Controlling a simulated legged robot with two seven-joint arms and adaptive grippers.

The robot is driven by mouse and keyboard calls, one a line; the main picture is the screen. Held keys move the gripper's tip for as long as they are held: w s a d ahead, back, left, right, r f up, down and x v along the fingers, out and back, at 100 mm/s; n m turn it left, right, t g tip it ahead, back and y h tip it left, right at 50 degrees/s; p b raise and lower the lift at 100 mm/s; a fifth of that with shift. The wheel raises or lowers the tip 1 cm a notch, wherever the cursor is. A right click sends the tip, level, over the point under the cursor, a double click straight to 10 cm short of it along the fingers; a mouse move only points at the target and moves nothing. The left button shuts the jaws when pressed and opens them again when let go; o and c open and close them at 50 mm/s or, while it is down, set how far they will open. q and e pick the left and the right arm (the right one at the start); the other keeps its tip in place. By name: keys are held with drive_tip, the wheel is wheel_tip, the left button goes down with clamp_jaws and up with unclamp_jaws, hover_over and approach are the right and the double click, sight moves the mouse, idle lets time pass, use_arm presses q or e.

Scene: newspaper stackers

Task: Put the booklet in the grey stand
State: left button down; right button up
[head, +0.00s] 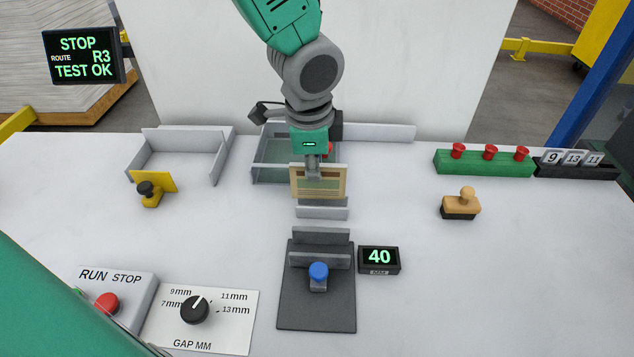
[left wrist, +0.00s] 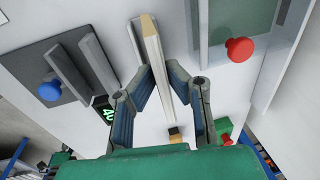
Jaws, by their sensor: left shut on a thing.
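In the left wrist view the booklet (left wrist: 152,48) runs between the two fingers (left wrist: 160,78). A small grey stand of low parallel walls (head: 322,213) is just in front of and below the booklet. I cannot tell whether the booklet's lower edge is inside its slot or above it. My right gripper is not in view.
A dark plate (head: 315,315) with grey walls and a blue knob (head: 318,271) lies in front, beside a "40" display (head: 379,257). The right front is clear.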

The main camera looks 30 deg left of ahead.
use_arm(q)
drive_tip(key=f, duration=0.3)
drive_tip(key=shift+d+f, duration=0.15)
drive_tip(key=shift+d, duration=0.9)
drive_tip(key=c, duration=1.8)
unclamp_jaws()
drive_tip(key=shift+a, duration=0.25)
drive_tip(key=shift+o, duration=1)
drive_tip(key=shift+a+f, duration=0.1)
drive_tip(key=shift+a, duration=0.6)
drive_tip(key=shift+d+r, duration=0.2)
drive_tip(key=shift+r, duration=0.05)
wheel_tip(320, 180, up, 7)
drive_tip(key=d, duration=0.2)
wheel_tip(320, 180, up, 5)
drive_tip(key=p, duration=0.1)
hover_over(317, 184)
drive_tip(key=s+d, duration=0.2)
drive_tip(key=shift+a+f, duration=0.1)
drive_tip(key=shift+a, duration=0.15)
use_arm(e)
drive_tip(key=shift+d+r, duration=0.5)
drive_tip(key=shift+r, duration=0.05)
use_arm(q)
drive_tip(key=shift+a, duration=0.1)
